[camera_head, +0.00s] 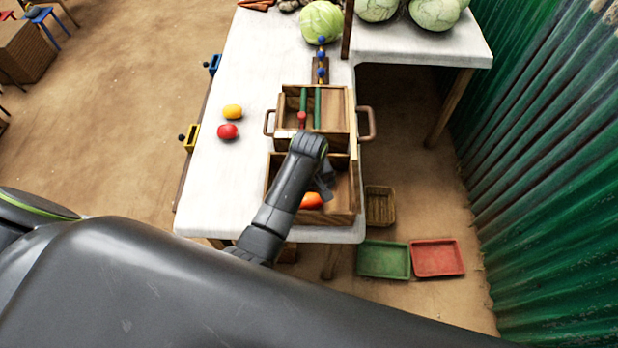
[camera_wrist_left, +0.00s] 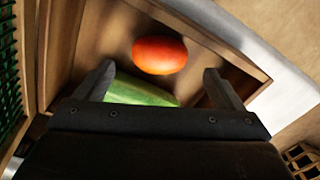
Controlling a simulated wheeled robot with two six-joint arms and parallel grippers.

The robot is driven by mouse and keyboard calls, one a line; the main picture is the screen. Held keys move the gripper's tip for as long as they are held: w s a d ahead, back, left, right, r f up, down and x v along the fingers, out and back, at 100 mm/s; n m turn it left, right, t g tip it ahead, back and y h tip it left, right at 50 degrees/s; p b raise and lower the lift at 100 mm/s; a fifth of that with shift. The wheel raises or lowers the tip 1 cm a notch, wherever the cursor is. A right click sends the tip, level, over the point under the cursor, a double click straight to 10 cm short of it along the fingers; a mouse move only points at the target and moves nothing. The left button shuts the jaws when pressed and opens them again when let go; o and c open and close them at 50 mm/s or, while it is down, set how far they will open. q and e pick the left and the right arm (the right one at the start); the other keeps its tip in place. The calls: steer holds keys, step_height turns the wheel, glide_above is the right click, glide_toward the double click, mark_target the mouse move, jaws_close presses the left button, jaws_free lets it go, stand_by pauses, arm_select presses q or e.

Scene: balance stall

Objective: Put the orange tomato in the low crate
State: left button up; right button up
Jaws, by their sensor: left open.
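The orange tomato (camera_head: 312,200) lies inside the low wooden crate (camera_head: 352,190) at the front edge of the white table. In the left wrist view the orange tomato (camera_wrist_left: 160,54) rests on the crate floor, clear of both fingers. My left gripper (camera_wrist_left: 160,84) is open over the crate, with the tomato beyond its fingertips. A pale green object (camera_wrist_left: 138,92) shows between the fingers, partly hidden by the gripper. In the head view my left arm covers part of the crate, and the fingers (camera_head: 325,184) are only partly seen. My right gripper is not in view.
A taller wooden box (camera_head: 335,108) with handles stands directly behind the crate. A yellow tomato (camera_head: 233,111) and a red tomato (camera_head: 228,131) lie on the table at left. A green tray (camera_head: 384,259), a red tray (camera_head: 437,257) and a basket (camera_head: 380,205) are on the floor.

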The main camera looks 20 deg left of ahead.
mark_target(309, 198)
arm_select(q)
step_height(309, 198, up, 6)
steer(key=shift+r, duration=0.25)
stand_by(0.5)
